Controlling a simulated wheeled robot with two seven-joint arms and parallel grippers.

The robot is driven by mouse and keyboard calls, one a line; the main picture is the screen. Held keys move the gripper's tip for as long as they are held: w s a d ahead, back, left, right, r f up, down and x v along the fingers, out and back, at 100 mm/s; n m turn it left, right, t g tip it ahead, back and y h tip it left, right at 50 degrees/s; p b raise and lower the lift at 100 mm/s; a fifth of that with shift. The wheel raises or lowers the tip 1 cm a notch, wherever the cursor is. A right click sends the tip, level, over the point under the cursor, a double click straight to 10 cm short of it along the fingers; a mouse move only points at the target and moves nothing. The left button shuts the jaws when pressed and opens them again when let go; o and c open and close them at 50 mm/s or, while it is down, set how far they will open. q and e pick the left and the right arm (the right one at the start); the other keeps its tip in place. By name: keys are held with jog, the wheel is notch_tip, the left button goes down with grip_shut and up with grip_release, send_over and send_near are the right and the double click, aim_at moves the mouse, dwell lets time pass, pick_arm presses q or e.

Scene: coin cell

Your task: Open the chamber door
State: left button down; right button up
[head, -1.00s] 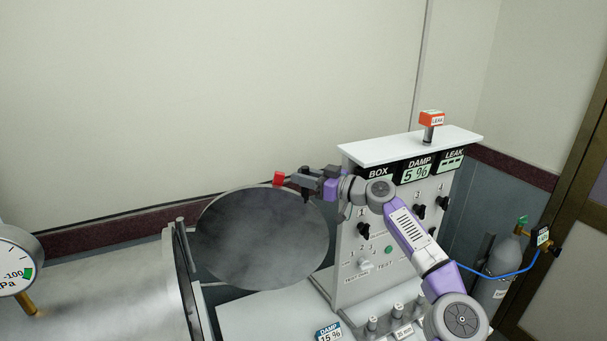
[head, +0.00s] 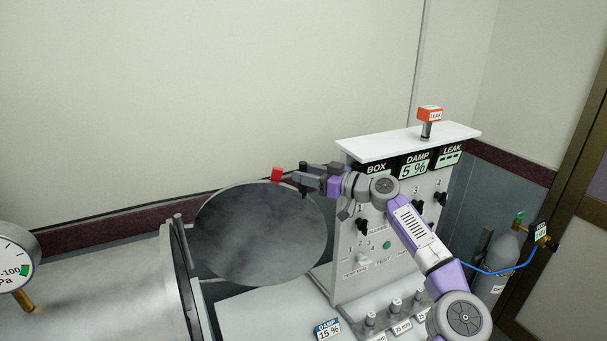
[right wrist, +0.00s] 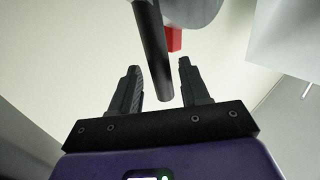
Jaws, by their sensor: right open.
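The chamber door (head: 260,236) is a round grey disc. It stands swung away from the mouth of the metal chamber (head: 100,290), with a wide gap between them. A red piece (head: 277,174) shows at the door's top rim. My right gripper (head: 298,178) is at the door's upper right edge, just right of the red piece. In the right wrist view the gripper (right wrist: 158,70) is open, and a dark bar (right wrist: 153,45) reaches between its fingers with space on both sides. The red piece (right wrist: 174,40) shows beyond. My left gripper is out of view.
A white control panel (head: 350,240) with knobs and displays stands right of the door, close to my right arm. A pressure gauge (head: 15,262) is at the far left. A gas cylinder (head: 500,265) with a blue hose stands at the right.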

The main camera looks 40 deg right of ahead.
jog(key=b+v, duration=0.1)
jog(key=v, duration=0.5)
jog(key=shift+s, duration=0.2)
jog(key=shift+d, duration=0.1)
